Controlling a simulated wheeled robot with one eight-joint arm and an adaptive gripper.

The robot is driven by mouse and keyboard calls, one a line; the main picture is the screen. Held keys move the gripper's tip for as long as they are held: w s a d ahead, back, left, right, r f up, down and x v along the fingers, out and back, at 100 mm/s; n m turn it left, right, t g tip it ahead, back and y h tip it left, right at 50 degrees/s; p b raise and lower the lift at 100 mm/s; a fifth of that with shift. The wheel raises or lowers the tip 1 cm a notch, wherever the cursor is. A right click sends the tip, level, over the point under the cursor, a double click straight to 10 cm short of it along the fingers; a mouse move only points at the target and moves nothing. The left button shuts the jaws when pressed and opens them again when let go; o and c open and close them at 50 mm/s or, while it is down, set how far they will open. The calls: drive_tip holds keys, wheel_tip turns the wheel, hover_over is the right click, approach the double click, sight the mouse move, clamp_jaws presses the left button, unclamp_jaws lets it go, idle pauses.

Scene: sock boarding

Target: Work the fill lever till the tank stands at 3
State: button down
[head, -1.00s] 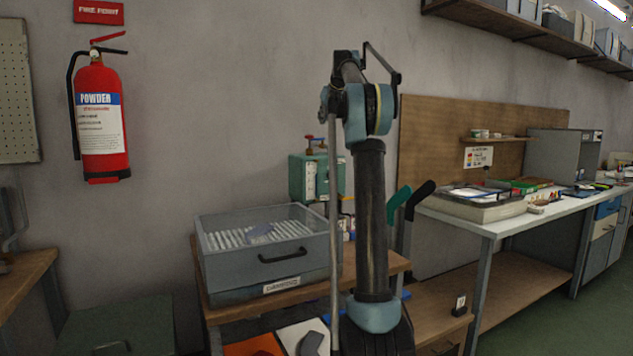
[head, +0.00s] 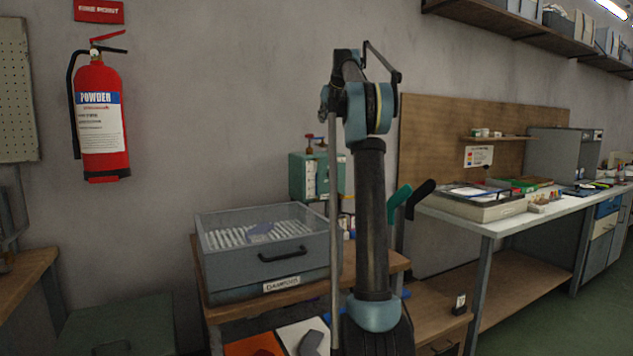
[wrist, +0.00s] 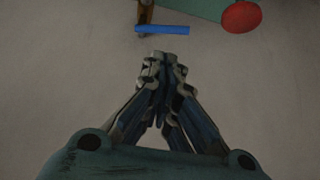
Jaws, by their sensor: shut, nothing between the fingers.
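A teal box-like tank (head: 298,178) stands against the wall behind the grey tray, partly hidden by my arm. A pale upright strip (head: 310,180) is on its front; its reading is too small to make out. A small red-topped fitting (head: 310,138) sits on top of it. The wrist view shows a red round knob (wrist: 241,17) at the top right, beside a teal surface (wrist: 200,8), and a blue bar (wrist: 162,29). My gripper (wrist: 165,58) is shut and empty, just below the blue bar in that picture; contact cannot be told. The head view hides it behind my arm.
A grey lidded tray (head: 265,270) labelled at the front sits on a wooden bench (head: 205,285). A workbench (head: 470,222) is at right, a fire extinguisher (head: 100,125) on the left wall.

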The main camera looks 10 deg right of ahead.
drive_tip(key=c, duration=2.1)
unclamp_jaws()
drive_tip(key=shift+o, duration=0.8)
drive_tip(key=shift+d+f, duration=0.2)
drive_tip(key=shift+f, duration=0.1)
drive_tip(key=m+y, duration=0.4)
drive_tip(key=m, duration=0.2)
approach(317, 138)
wheel_tip(317, 138, down, 2)
drive_tip(key=w+d, duration=0.2)
drive_tip(key=d+m+y, duration=0.1)
drive_tip(key=s+d+f+m+y, duration=0.1)
drive_tip(key=d+y, duration=0.1)
drive_tip(key=shift+s+f+m+g, duration=0.15)
drive_tip(key=shift+f+m+g, duration=0.15)
drive_tip(key=shift+m, duration=0.1)
drive_tip(key=s+d+m+y, duration=0.2)
drive_tip(key=s+d+y, duration=0.1)
drive_tip(key=d+y, duration=0.1)
drive_tip(key=x, duration=1.7)
drive_tip(key=shift+w+r, duration=0.25)
drive_tip(key=shift+w, duration=0.25)
clamp_jaws()
